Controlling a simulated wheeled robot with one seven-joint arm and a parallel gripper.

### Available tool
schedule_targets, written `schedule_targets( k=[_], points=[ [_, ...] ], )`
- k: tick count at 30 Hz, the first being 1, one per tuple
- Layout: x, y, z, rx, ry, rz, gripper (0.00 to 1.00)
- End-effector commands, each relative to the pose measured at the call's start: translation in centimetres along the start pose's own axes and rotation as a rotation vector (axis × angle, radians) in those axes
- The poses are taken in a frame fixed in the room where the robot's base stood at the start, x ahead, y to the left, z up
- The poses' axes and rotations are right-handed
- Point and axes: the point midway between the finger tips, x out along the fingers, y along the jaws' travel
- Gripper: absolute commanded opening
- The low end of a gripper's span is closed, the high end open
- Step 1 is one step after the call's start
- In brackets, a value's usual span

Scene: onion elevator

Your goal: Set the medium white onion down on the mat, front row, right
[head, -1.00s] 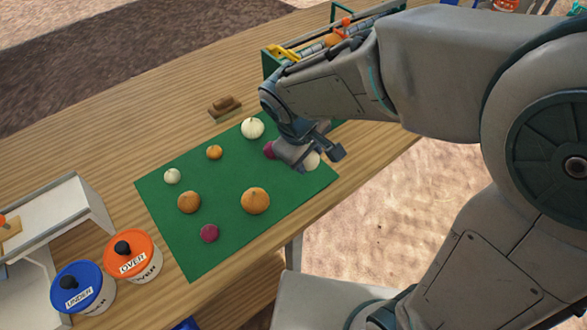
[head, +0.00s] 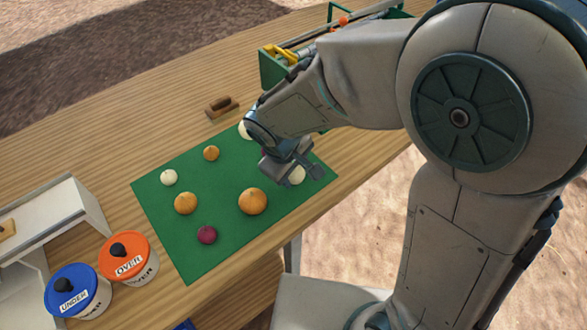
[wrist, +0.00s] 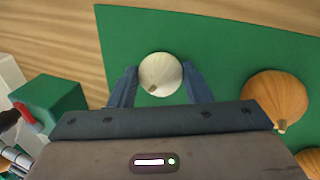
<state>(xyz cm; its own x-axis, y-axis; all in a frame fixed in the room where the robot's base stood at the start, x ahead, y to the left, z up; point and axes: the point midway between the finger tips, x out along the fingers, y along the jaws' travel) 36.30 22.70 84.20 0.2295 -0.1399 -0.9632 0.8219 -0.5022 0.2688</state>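The medium white onion (head: 297,175) is between the fingers of my gripper (head: 296,172), over the right end of the green mat (head: 225,235). In the wrist view the onion (wrist: 160,74) sits between the two fingertips (wrist: 160,66), which look closed against its sides. The mat (wrist: 215,50) lies under it, with the mat's edge close by. I cannot tell whether the onion touches the mat. My gripper and wrist hide part of the mat's back right.
A large yellow onion (head: 252,201) lies left of my gripper and also shows in the wrist view (wrist: 275,98). Other onions on the mat include a red one (head: 207,235) and a small white one (head: 169,177). Orange (head: 128,257) and blue (head: 78,290) lidded tubs stand at left.

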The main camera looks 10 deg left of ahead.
Motion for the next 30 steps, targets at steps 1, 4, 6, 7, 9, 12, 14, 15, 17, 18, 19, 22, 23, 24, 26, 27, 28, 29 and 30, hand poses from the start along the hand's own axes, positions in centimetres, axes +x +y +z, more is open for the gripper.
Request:
schedule_targets(
  k=[1, 4, 6, 7, 9, 12, 14, 15, 17, 18, 19, 22, 23, 24, 26, 27, 28, 29, 30],
  points=[
    [0.0, 0.0, 0.0, 0.0, -0.001, 0.0, 0.58],
    [0.0, -0.1, 0.0, -0.001, -0.001, -0.001, 0.63],
    [0.0, -0.1, 0.0, -0.002, -0.001, -0.001, 0.63],
    [0.0, -0.1, 0.0, -0.002, -0.001, -0.002, 0.63],
    [0.0, -0.2, 0.0, -0.003, -0.002, -0.002, 0.63],
    [0.1, -0.2, 0.0, -0.003, -0.002, -0.002, 0.63],
    [0.0, -0.2, 0.0, -0.003, -0.002, -0.003, 0.63],
    [-0.1, -0.2, 0.0, -0.003, -0.002, -0.003, 0.63],
    [-0.4, -0.1, 0.1, -0.003, -0.002, -0.003, 0.63],
    [-0.7, 0.0, 0.0, -0.003, -0.001, -0.002, 0.63],
    [-1.1, 0.0, 0.0, -0.002, 0.001, -0.001, 0.63],
    [-3.1, 0.1, -0.1, 0.002, 0.004, 0.0, 0.63],
    [-3.8, 0.1, 0.0, 0.002, 0.004, -0.001, 0.63],
    [-4.7, 0.2, 0.0, 0.002, 0.004, 0.0, 0.63],
    [-6.1, 0.2, -0.1, 0.002, 0.004, 0.001, 0.63],
    [-7.0, 0.2, 0.0, 0.003, 0.004, 0.0, 0.63],
    [-7.6, 0.2, 0.0, 0.003, 0.004, 0.0, 0.63],
    [-8.2, 0.2, 0.0, 0.003, 0.003, 0.001, 0.63],
    [-9.0, 0.2, -0.1, 0.003, 0.004, 0.001, 0.63]
  ],
)
